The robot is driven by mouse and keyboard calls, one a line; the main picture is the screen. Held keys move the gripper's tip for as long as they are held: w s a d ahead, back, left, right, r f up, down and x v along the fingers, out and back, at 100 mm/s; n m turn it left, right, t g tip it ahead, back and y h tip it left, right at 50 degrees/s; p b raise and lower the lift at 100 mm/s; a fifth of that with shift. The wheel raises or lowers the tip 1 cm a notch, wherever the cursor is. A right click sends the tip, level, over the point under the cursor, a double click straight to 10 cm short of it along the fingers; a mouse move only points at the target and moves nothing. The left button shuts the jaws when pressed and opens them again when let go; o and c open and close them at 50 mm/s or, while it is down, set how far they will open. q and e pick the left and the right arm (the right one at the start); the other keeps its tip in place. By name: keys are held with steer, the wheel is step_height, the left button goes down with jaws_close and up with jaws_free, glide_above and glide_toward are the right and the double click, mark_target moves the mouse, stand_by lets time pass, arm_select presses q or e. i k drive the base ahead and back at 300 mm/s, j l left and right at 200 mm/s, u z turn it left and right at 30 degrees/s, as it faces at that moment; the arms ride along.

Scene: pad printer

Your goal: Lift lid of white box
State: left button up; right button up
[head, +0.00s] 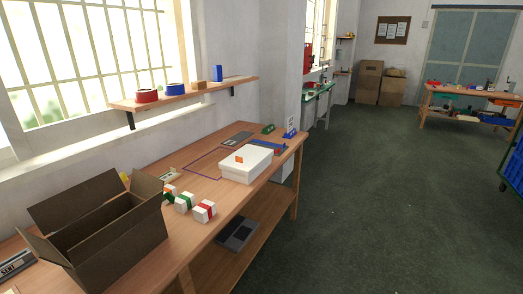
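A white box (245,169) with its lid on sits on the wooden workbench (222,197), near the bench's front edge and toward its far end. The lid looks closed, and a small orange label or piece (239,160) shows on its top. Neither of my grippers shows in the head view.
An open brown carton (115,245) stands at the near left of the bench. Small white boxes with coloured bands (204,211) lie between it and the white box. Blue and green items (289,134) stand at the bench's far end. A shelf (185,92) hangs above.

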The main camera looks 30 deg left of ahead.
mark_target(245, 161)
steer(key=i+u, duration=0.2)
steer(key=i, duration=0.25)
steer(key=i+l+u, duration=0.1)
steer(key=i+u, duration=0.15)
steer(key=i, duration=0.15)
steer(key=i+l+u, duration=0.2)
steer(key=i, duration=0.25)
